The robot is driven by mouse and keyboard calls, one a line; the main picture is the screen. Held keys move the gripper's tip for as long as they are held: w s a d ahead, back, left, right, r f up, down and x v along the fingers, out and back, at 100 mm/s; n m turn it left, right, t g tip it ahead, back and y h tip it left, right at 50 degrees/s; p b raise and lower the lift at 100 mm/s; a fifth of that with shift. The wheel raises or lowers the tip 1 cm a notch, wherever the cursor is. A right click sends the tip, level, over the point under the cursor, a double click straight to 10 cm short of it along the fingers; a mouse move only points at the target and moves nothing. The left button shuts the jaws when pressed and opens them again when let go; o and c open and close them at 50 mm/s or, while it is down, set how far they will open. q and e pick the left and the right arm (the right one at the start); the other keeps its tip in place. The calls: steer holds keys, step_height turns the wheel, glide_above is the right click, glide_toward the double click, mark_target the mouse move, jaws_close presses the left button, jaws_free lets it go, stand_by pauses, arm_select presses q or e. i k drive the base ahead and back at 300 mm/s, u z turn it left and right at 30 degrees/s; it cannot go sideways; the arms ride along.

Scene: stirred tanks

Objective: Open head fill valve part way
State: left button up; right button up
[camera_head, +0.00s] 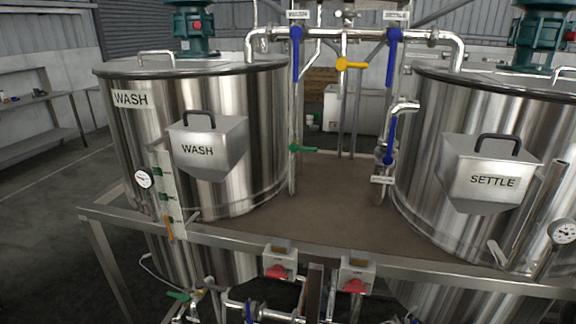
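Several lever valves show on the pipework between the two tanks, and I cannot tell which one is the head fill valve. A blue lever (296,62) hangs down below a WASH tag. Another blue lever (392,58) hangs down below a SETTLE tag. A yellow lever (351,65) lies about level between them. A third blue lever (390,140) hangs lower, beside the right tank, above a small tag (381,180) too small to read. Neither of my grippers is in view.
The steel WASH tank (262,130) stands left and the SETTLE tank (425,150) right, on a railed platform (330,215). More pipework is below. Open floor (50,200) lies left.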

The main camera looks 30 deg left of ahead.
mark_target(293, 146)
steer(key=k, duration=0.35)
steer(key=u, duration=0.8)
